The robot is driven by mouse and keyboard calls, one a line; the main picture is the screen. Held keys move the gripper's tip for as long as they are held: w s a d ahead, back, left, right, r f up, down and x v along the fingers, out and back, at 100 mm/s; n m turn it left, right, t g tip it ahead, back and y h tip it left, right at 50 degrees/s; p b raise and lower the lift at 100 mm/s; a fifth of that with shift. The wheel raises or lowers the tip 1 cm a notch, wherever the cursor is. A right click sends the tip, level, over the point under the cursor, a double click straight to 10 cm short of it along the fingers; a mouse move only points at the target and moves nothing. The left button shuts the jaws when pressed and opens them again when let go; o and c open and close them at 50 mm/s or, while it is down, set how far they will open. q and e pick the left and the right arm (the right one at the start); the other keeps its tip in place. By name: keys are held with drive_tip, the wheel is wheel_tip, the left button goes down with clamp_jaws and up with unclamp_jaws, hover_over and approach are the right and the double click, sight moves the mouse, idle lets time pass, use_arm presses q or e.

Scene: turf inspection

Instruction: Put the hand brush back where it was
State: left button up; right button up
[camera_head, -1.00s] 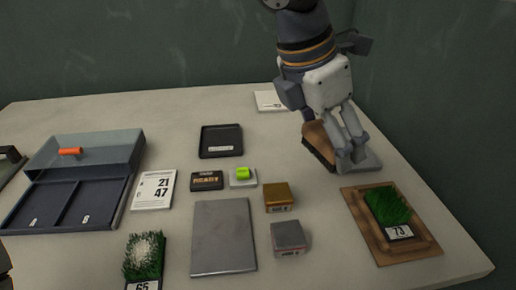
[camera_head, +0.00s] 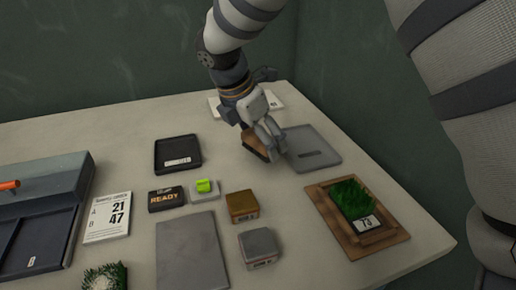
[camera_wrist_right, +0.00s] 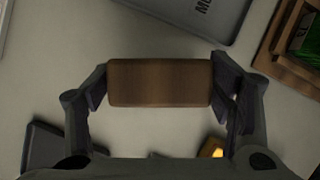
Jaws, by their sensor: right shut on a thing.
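The hand brush (camera_head: 255,146) has a brown wooden back with dark bristles under it. My right gripper (camera_head: 270,139) is shut on it, and in the right wrist view the brown block (camera_wrist_right: 160,83) spans between both fingers (camera_wrist_right: 160,88). The brush is just left of a flat grey plate (camera_head: 318,143) with a dark slot-like mark. In the wrist view this plate (camera_wrist_right: 205,14) lies beyond the brush, with partly cut-off lettering. I cannot tell how far the brush is above the table. My left gripper is out of view.
A turf sample on a wooden tray (camera_head: 335,235) lies front right. A black tray (camera_head: 177,143), a READY box (camera_head: 166,198), a gold block (camera_head: 241,205), a grey block (camera_head: 259,246) and a grey slab (camera_head: 192,262) lie left and in front. A white card (camera_head: 283,98) lies behind.

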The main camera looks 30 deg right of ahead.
sight(260, 150)
wheel_tip(260, 150, down, 3)
drive_tip(key=shift+f, duration=0.1)
drive_tip(key=o, duration=1)
drive_tip(key=shift+o, duration=0.2)
drive_tip(key=v, duration=1.2)
